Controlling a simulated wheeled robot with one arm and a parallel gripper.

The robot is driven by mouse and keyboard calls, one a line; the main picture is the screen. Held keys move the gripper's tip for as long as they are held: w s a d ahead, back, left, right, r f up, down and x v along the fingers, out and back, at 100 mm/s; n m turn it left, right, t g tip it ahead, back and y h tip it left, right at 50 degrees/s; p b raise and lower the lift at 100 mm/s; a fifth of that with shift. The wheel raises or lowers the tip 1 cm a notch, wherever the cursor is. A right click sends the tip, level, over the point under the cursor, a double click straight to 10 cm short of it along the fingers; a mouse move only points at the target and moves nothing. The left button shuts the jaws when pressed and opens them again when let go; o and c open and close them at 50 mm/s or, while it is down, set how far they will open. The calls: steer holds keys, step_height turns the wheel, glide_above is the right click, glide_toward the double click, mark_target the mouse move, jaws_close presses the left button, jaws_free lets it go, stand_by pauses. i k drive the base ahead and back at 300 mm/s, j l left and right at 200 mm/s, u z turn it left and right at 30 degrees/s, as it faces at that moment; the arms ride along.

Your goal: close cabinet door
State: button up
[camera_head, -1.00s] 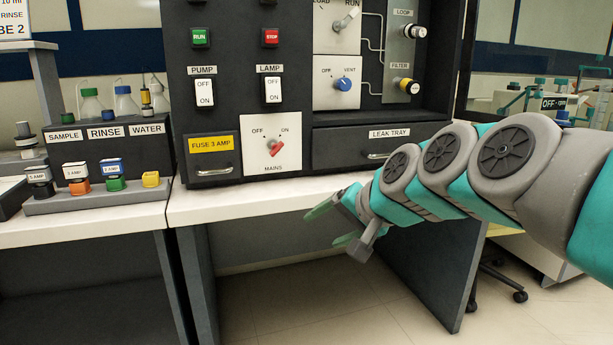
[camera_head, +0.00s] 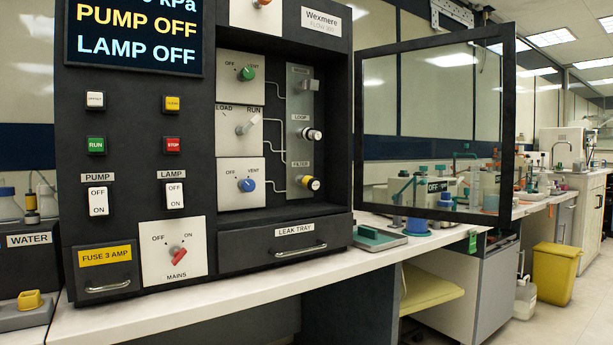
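The cabinet is a tall black instrument (camera_head: 200,237) on the white bench in the camera_head view. Its door (camera_head: 508,120) is a glass panel in a black frame. The door stands wide open, swung out to the right of the cabinet. The opening it belongs to shows knobs, a tube diagram and a filter fitting (camera_head: 309,183). My gripper is not in view.
The leak tray drawer (camera_head: 284,247) and fuse drawer (camera_head: 104,268) are shut. A green-topped device (camera_head: 378,238) and several bottles sit on the bench behind and below the door. A yellow bin (camera_head: 556,277) stands on the floor at right.

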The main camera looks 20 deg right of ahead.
mark_target(507, 31)
steer(key=k+j+u, duration=0.15)
steer(key=k+u, duration=0.3)
steer(key=k, duration=0.2)
steer(key=l+u, duration=0.2)
steer(key=u, duration=0.2)
steer(key=i+l+u, duration=0.1)
steer(key=l+u, duration=0.15)
steer(key=u, duration=0.15)
steer(key=l+u, duration=0.2)
steer(key=u, duration=0.25)
steer(key=l+u, duration=0.2)
steer(key=u, duration=0.2)
steer(key=k+l, duration=0.15)
steer(key=l, duration=0.4)
steer(key=k+l, duration=0.2)
steer(key=l, duration=0.35)
steer(key=k+l, duration=0.15)
steer(key=l, duration=0.4)
steer(key=k+l, duration=0.2)
steer(key=l, duration=0.35)
steer(key=k+l, duration=0.15)
steer(key=l, duration=0.4)
steer(key=k+l, duration=0.2)
steer(key=l, duration=0.35)
steer(key=k+l, duration=0.15)
steer(key=l, duration=0.4)
steer(key=k+l, duration=0.15)
steer(key=l, duration=0.4)
